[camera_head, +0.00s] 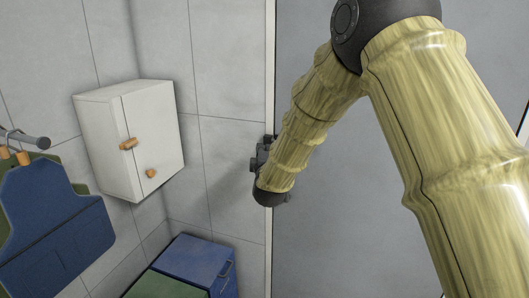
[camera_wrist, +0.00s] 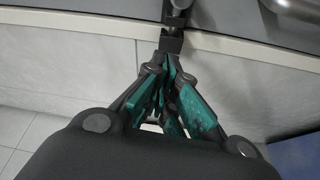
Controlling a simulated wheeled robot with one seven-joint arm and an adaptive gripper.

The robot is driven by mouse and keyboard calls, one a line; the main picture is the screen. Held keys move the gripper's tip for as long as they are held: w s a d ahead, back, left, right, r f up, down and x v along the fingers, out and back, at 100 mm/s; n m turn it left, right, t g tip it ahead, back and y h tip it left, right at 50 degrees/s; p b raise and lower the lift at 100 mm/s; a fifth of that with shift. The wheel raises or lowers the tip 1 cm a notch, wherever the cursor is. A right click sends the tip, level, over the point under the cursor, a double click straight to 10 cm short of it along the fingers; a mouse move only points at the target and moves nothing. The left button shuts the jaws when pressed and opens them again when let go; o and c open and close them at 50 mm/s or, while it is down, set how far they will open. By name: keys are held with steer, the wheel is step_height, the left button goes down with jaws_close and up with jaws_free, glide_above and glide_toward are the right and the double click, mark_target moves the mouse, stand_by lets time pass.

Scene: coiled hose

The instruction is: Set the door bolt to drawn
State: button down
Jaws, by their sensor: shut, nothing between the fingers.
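The door bolt (camera_wrist: 176,20) is a dark grey fitting at the top middle of the wrist view. It sits across the pale edge between the grey door and its frame. My gripper (camera_wrist: 168,66) has dark fingers with teal pads, closed together and empty. Its tips are just below the bolt's dark lower block in that view; I cannot tell whether they touch it. The grey door (camera_head: 335,235) fills the right of the head view. There, dark parts beside my forearm's end lie at the door's left edge, and my forearm hides much of this spot.
A white wall cabinet (camera_head: 101,150) with orange knobs hangs left of the door. Below it stand a blue box (camera_head: 200,258) and a green one (camera_head: 165,286). A blue apron (camera_head: 50,225) hangs at the far left. A grey handle (camera_wrist: 300,10) shows top right in the wrist view.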

steer(key=w, duration=0.1)
steer(key=w+d+p, duration=0.2)
steer(key=w, duration=0.1)
steer(key=shift+s+d+f+p, duration=0.1)
steer(key=shift+d+p, duration=0.15)
steer(key=shift+d, duration=0.1)
steer(key=shift+s+d+f+p, duration=0.1)
steer(key=shift+d+p, duration=0.15)
steer(key=shift+d, duration=0.1)
steer(key=d, duration=0.2)
steer(key=s+d+b, duration=0.1)
steer(key=d, duration=0.1)
steer(key=shift+s, duration=0.1)
stand_by(0.3)
